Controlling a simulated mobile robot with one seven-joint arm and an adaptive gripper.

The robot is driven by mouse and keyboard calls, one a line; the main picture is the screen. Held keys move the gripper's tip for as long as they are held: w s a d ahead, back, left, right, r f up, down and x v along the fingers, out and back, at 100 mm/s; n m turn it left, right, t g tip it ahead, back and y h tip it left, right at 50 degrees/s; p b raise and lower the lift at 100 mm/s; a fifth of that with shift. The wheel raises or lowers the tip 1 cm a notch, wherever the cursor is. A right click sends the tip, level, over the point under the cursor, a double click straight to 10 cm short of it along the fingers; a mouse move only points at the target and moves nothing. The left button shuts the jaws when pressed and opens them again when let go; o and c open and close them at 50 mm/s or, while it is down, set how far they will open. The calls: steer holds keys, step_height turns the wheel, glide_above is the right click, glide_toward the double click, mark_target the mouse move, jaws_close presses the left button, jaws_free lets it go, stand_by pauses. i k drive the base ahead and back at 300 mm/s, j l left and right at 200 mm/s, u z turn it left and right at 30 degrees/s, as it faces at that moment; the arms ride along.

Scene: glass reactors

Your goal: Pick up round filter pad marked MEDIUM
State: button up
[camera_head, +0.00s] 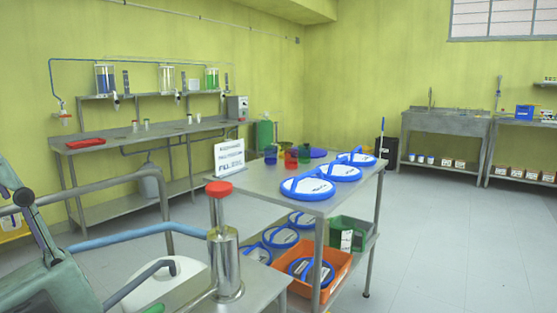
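Several round pads with blue rims and white tops are in view. Three lie in a row on the top of the steel table (255,185): a near pad (300,187), a middle pad (340,173) and a far pad (352,159). Each carries dark lettering, too small to read, so I cannot tell which is marked MEDIUM. More blue-rimmed pads (280,237) lie on the shelf below, and one stands in an orange crate (339,268). My gripper is not in view.
A white sign (229,158) and coloured cups (291,159) stand on the table behind the pads. A steel cylinder with a red cap (224,255) stands in the foreground. A green crate (345,234) is on the lower shelf. Open floor (440,240) lies to the right.

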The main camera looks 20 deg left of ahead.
mark_target(335, 172)
steer(key=i+z, duration=0.35)
steer(key=i, duration=0.2)
steer(key=i+j+z, duration=0.1)
steer(key=i+z, duration=0.2)
steer(key=i, duration=0.3)
steer(key=i+z, duration=0.45)
steer(key=i, duration=0.85)
steer(key=i+u, duration=0.15)
steer(key=u, duration=2.85)
